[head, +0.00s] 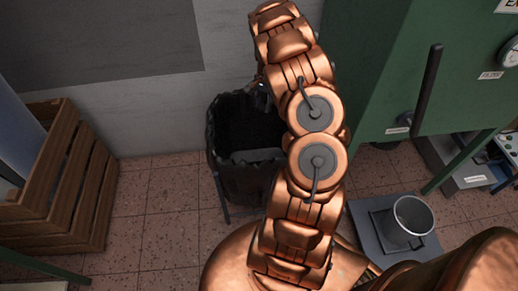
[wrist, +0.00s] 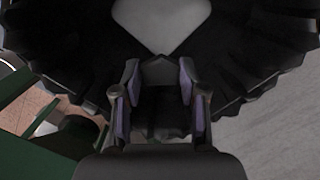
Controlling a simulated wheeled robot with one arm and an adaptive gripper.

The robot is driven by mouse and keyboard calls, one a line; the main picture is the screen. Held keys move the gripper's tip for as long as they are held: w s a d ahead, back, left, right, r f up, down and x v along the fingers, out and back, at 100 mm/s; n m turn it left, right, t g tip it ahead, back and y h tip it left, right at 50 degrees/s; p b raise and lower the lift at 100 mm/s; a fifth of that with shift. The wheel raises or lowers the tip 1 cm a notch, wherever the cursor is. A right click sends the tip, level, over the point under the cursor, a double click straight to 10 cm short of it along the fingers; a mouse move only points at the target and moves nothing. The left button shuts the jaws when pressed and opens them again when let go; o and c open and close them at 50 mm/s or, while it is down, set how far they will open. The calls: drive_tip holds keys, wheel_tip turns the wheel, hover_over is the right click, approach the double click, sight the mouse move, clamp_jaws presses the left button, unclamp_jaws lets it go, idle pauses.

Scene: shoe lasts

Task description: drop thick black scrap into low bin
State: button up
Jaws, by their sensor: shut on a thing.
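The low bin (head: 228,178) is a dark, ragged-rimmed tub on legs, standing on the floor near the wall. A grey piece shows inside it. My gripper is mostly hidden behind my copper arm in the head view, high by the bin's back rim. In the wrist view my gripper (wrist: 159,88) is shut on a dark piece, the thick black scrap (wrist: 158,108), which shows between the two fingers. The bin's black folded lining (wrist: 252,62) fills much of that view around the fingers. I cannot tell the exact height of the scrap over the bin.
A wooden slatted crate (head: 62,180) stands at the left. A green machine (head: 385,75) with a black handle is at the right. A metal pot (head: 410,220) stands on a grey plate at the lower right. Tiled floor (head: 160,205) is clear between crate and bin.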

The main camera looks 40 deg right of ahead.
drive_tip(key=o, duration=0.9)
drive_tip(key=r, duration=0.4)
drive_tip(key=d+r, duration=0.1)
drive_tip(key=r, duration=0.7)
drive_tip(key=shift+d, duration=0.25)
drive_tip(key=shift+w, duration=0.1)
